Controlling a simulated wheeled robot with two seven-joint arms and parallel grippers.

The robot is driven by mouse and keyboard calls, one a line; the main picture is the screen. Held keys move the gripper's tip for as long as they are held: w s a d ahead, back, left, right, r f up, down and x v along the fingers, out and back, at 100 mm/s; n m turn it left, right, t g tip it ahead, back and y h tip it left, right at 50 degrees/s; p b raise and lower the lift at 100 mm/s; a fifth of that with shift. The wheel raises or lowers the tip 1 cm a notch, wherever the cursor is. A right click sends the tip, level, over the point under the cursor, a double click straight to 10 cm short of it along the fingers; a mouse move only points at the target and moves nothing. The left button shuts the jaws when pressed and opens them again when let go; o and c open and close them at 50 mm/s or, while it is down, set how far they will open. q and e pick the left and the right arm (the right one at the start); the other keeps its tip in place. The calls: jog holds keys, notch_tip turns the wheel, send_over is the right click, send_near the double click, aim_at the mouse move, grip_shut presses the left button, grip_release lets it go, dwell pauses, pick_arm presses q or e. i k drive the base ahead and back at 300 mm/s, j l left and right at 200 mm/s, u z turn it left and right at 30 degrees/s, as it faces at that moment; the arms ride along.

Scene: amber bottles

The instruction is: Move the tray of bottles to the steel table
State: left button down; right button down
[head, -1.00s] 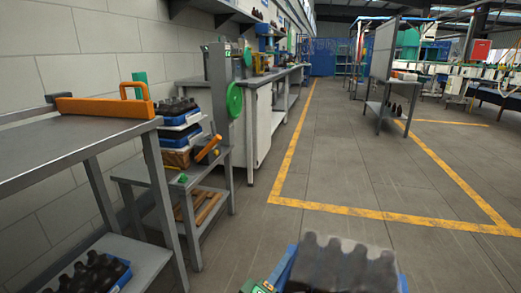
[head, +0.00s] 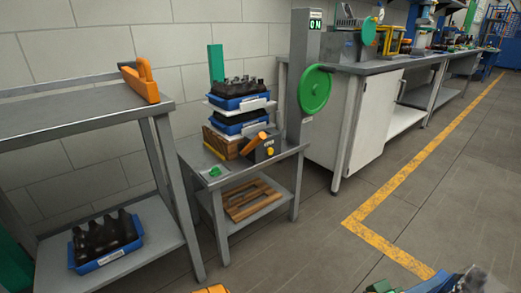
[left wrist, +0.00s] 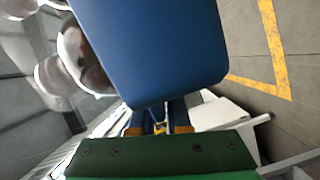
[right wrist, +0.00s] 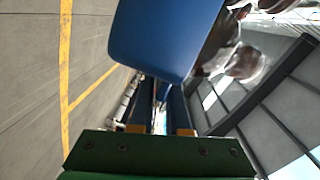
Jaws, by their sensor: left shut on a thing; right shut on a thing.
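The blue tray (head: 432,284) shows at the bottom right edge of the head view, mostly cut off, with dark bottles (head: 474,281) in it. My left gripper (left wrist: 160,128) is shut on the tray's wall (left wrist: 150,50). My right gripper (right wrist: 161,128) is shut on the tray's wall too (right wrist: 160,40). Blurred bottles (left wrist: 82,58) stand beyond the wall in the left wrist view. At the left of the head view is a grey steel table (head: 75,123); its top is bare apart from an orange object (head: 140,82) at the back right corner.
A second blue tray of bottles (head: 104,262) stands on that table's lower shelf. A long bench (head: 385,68) runs right. The floor (head: 310,245) in front is clear.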

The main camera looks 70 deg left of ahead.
aim_at(31, 110)
jog(key=u, duration=1.9)
jog(key=i+l, duration=0.05)
jog(key=l, duration=0.05)
